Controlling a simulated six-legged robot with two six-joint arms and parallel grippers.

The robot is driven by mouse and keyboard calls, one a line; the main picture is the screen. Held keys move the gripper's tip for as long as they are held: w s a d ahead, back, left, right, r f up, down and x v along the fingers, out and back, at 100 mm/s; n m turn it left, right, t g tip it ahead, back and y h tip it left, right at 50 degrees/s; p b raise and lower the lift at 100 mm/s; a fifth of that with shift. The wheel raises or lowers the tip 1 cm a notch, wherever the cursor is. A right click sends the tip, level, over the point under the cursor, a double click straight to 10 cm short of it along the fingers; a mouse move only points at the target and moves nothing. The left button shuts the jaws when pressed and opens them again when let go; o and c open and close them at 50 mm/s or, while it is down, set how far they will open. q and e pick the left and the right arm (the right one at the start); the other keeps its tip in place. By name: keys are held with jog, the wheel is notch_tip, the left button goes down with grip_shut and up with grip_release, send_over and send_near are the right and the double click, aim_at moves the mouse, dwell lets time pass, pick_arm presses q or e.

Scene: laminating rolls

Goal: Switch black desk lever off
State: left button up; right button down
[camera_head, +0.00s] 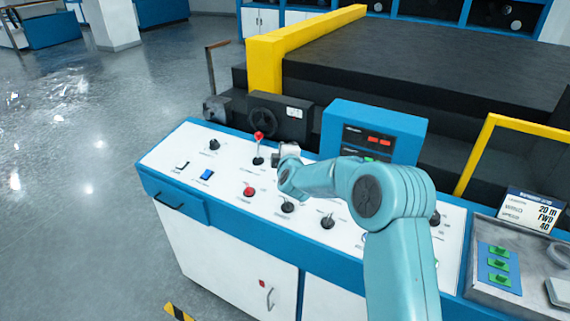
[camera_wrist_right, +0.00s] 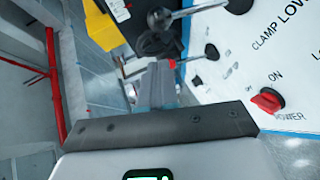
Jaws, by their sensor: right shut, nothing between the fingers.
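The white-topped control desk (camera_head: 225,180) carries several black controls. One black lever-like control (camera_head: 214,145) stands at its back left. Two more black controls, one at the middle (camera_head: 288,207) and one further right (camera_head: 327,221), stand nearer the front edge. I cannot tell which is the black desk lever, or its position. My right gripper (camera_head: 284,153) is over the back of the desk, right of a red-topped lever (camera_head: 258,148). In the right wrist view its fingers (camera_wrist_right: 160,84) are shut and empty. A black knob (camera_wrist_right: 211,52) shows beyond them there. My left gripper is not in view.
A red knob (camera_head: 249,191) and a blue switch (camera_head: 207,174) sit on the desk. A red power knob (camera_wrist_right: 267,101) marked ON shows in the wrist view. A blue display box (camera_head: 385,130) and yellow-framed machine (camera_head: 264,65) stand behind. Open floor lies left.

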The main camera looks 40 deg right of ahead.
jog(key=b+v, duration=0.2)
jog(key=v, duration=0.8)
jog(key=shift+r, duration=0.35)
